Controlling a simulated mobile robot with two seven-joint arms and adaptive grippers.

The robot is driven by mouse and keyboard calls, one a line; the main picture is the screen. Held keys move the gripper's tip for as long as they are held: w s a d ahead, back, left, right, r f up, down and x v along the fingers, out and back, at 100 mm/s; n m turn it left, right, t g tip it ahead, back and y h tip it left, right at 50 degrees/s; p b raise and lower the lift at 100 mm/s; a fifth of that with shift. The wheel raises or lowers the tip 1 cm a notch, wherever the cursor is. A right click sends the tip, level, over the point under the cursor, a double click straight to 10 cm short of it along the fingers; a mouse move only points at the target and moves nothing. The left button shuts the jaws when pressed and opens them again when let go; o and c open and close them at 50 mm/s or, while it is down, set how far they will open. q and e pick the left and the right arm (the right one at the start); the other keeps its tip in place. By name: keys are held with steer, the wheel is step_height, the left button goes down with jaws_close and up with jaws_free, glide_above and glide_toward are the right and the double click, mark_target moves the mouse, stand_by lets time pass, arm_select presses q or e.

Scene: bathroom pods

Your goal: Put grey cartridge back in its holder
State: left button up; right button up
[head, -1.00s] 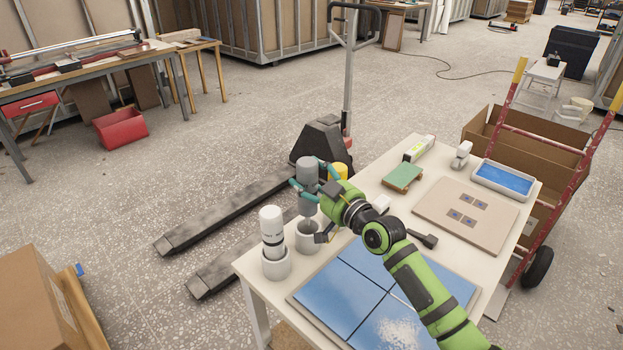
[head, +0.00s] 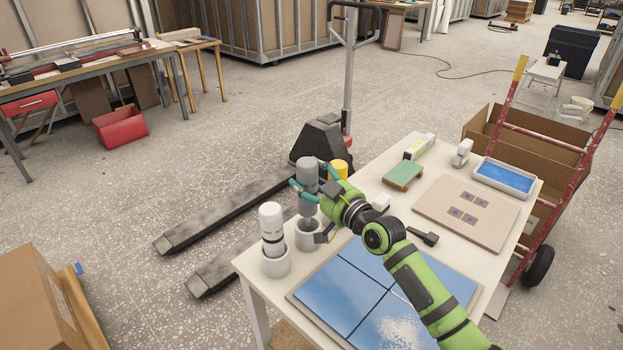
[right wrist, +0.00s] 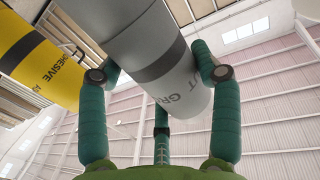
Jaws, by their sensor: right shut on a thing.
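The grey cartridge (head: 308,190) stands nearly upright at the left edge of the table, with its lower end over or in a white cup-shaped holder (head: 307,238). Whether it is seated there I cannot tell. My right gripper (head: 318,184) is shut on the grey cartridge, its teal fingers around the body. In the right wrist view the fingers flank the grey cartridge (right wrist: 150,50), which carries dark lettering. A white cartridge (head: 271,225) stands in another white holder (head: 275,264) in front. A yellow cartridge (head: 339,169) shows partly behind my gripper. My left gripper is not in view.
The table (head: 415,160) also bears blue tiles (head: 350,285), a beige board (head: 440,215), a green-topped float (head: 403,175) and a blue-lined tray (head: 503,178). A black-handled tool (head: 424,237) lies beside my arm. A pallet jack (head: 320,145) stands behind the table.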

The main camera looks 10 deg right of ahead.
steer(key=shift+f+b, duration=2.65)
steer(key=shift+f, duration=0.2)
stand_by(1.1)
steer(key=o, duration=1.6)
steer(key=shift+c, duration=0.2)
steer(key=shift+o, duration=0.8)
steer(key=shift+f, duration=0.1)
steer(key=shift+r+p, duration=2.75)
steer(key=shift+r, duration=0.35)
